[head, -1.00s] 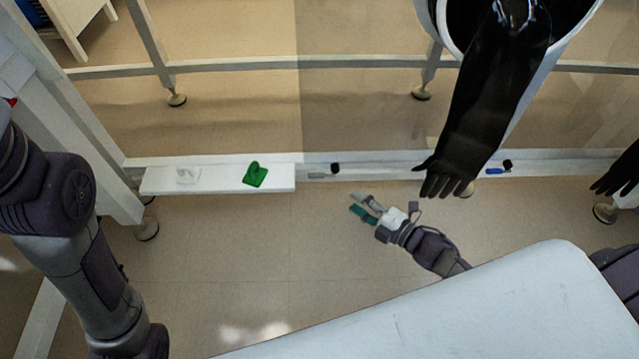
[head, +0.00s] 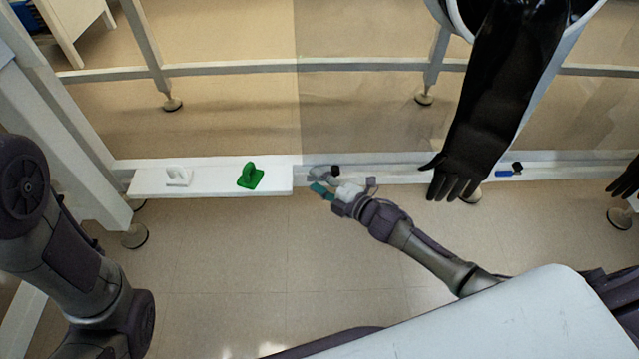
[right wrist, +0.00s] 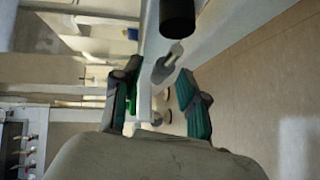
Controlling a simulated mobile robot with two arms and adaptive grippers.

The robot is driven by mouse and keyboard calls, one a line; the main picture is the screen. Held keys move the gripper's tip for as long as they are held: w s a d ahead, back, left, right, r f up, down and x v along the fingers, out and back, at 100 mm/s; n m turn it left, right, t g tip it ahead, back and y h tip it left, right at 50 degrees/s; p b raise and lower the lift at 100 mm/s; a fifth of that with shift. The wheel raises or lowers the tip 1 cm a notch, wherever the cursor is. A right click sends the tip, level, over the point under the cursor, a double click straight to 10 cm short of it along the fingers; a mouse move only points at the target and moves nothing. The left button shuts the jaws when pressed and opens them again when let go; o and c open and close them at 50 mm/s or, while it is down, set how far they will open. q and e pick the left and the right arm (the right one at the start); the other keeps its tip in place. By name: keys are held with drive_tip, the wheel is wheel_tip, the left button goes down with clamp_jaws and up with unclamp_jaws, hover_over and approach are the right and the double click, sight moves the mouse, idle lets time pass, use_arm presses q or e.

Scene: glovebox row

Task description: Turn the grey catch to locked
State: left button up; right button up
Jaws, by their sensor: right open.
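The grey catch (head: 313,171) is on the white rail, just right of the white shelf, and is partly hidden by my right gripper in the head view. Its grey lever (right wrist: 167,62) shows in the right wrist view, between and beyond the fingertips. A black knob (head: 335,171) sits beside the catch; it is large at the top of the right wrist view (right wrist: 177,18). My right gripper (head: 318,182) is open and empty close to the catch; I cannot tell whether it touches. My left arm shows at the left, but its gripper is out of view.
The white shelf (head: 215,188) carries a green bracket (head: 250,177) and a white bracket (head: 178,178). A long black glove (head: 490,110) hangs right of my right gripper. A blue catch (head: 503,174) is farther right on the rail. Open floor lies in front.

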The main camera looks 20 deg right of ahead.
clamp_jaws()
idle(0.4)
